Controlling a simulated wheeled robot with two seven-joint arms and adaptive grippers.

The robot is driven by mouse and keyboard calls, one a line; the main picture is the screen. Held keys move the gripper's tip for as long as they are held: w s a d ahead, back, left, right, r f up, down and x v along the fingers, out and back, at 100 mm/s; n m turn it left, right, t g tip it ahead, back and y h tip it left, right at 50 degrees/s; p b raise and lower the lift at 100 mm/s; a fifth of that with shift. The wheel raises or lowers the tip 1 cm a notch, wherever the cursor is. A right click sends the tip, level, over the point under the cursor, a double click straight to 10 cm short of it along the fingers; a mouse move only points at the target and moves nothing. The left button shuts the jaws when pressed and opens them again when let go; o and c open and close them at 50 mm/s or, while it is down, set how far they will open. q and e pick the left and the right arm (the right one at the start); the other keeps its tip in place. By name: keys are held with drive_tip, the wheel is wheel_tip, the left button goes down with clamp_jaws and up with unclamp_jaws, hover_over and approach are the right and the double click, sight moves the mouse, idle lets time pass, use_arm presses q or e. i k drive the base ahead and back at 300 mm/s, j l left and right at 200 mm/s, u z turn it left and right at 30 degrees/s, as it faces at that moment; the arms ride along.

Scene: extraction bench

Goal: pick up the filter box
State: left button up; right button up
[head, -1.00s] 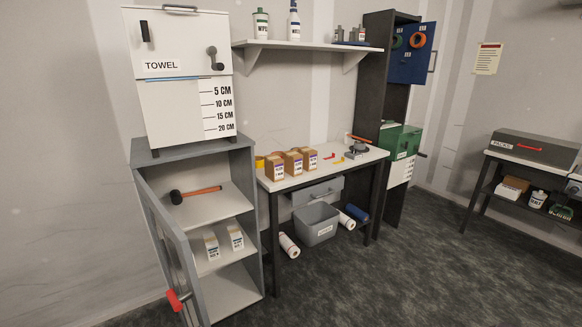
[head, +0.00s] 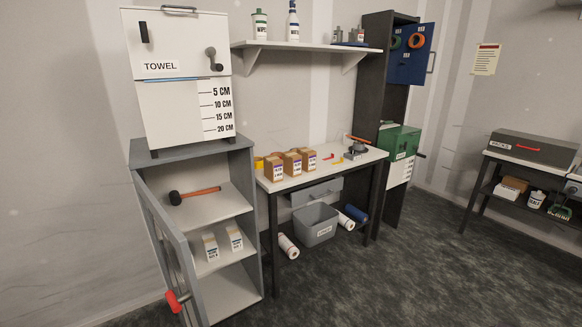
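Three brown boxes with white and blue labels stand in a row on the white bench: a left one (head: 274,169), a middle one (head: 292,163) and a right one (head: 309,159). Two small white boxes stand on the middle shelf of the grey cabinet, a left one (head: 210,246) and a right one (head: 234,238). The small print on all of these is too fine to read, so I cannot tell which is the filter box. Neither of my grippers is in view.
The grey cabinet's door (head: 160,240) with a red handle (head: 176,300) stands open. A mallet (head: 194,195) lies on its upper shelf. The white bench (head: 300,182) has a grey bin (head: 316,226) and rolls beneath. Open floor (head: 400,270) lies in front and right.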

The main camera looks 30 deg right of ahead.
sight(292, 161)
drive_tip(key=i+l, duration=0.1)
drive_tip(key=l, duration=0.9)
drive_tip(key=i+l, duration=0.15)
drive_tip(key=l, duration=0.35)
